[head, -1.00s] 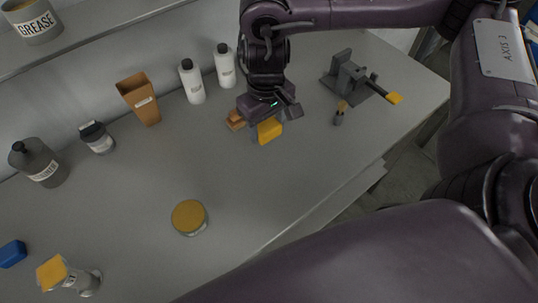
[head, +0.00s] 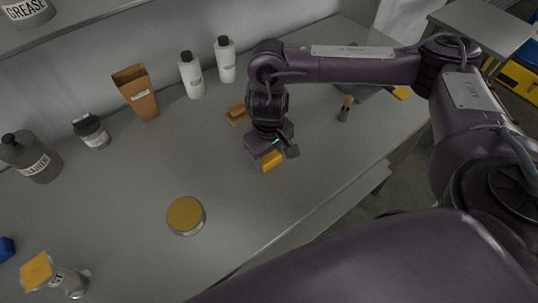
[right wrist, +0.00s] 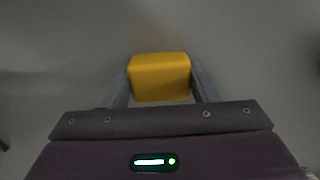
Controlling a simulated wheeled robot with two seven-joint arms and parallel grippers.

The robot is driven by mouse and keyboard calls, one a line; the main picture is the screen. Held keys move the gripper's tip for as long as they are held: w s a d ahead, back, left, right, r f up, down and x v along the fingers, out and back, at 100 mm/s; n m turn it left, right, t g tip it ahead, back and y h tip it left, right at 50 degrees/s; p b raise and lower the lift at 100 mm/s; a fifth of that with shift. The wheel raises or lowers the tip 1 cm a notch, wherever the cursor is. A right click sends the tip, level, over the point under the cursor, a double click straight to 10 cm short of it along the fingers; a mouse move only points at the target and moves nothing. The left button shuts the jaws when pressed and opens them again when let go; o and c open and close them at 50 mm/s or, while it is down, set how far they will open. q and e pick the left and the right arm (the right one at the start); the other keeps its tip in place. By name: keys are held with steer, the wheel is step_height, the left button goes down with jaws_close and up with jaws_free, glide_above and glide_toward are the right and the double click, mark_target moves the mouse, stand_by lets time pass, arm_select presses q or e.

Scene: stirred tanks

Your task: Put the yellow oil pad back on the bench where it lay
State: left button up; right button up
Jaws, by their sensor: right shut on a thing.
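The yellow oil pad (head: 271,161) is a small block between the fingers of my right gripper (head: 270,155). In the right wrist view the pad (right wrist: 159,77) sits between both fingers of the right gripper (right wrist: 160,85), which are shut on its sides. In the head view the pad is over the middle of the grey bench (head: 225,170), near its front edge. I cannot tell whether it touches the bench top. My left gripper is not in view.
An orange-brown block (head: 237,113) lies behind the right gripper. White bottles (head: 191,75) and a brown open box (head: 136,92) stand along the back. A yellow-lidded round tin (head: 186,215) is to the left. A brush (head: 345,108) lies to the right. The bench around the pad is clear.

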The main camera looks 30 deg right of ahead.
mark_target(269, 155)
steer(key=shift+f, duration=0.1)
steer(key=o, duration=0.9)
step_height(269, 155, up, 12)
steer(key=p, duration=0.3)
steer(key=shift+r, duration=0.2)
